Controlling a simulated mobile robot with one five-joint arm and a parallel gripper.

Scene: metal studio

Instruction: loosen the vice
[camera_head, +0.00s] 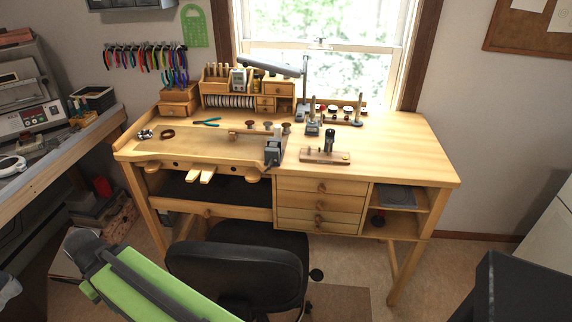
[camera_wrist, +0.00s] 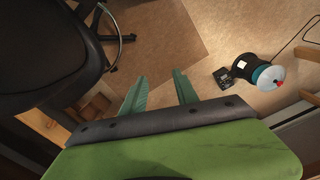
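A small grey metal vice (camera_head: 272,152) stands at the front edge of the wooden workbench (camera_head: 400,160), near its middle, in the head view. Its jaws are too small to make out, so I cannot tell how tight it is. My gripper (camera_wrist: 160,82) shows in the wrist view with its two green fingers apart and nothing between them. It points down at the floor, away from the vice. In the head view my green arm crosses the lower left, well short of the bench. The vice is not in the wrist view.
A black office chair (camera_head: 238,268) stands before the bench, and it also shows in the wrist view (camera_wrist: 45,50). A small wooden stand (camera_head: 325,156) sits right of the vice. A spool (camera_wrist: 258,72) lies on the floor. The bench's right top is clear.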

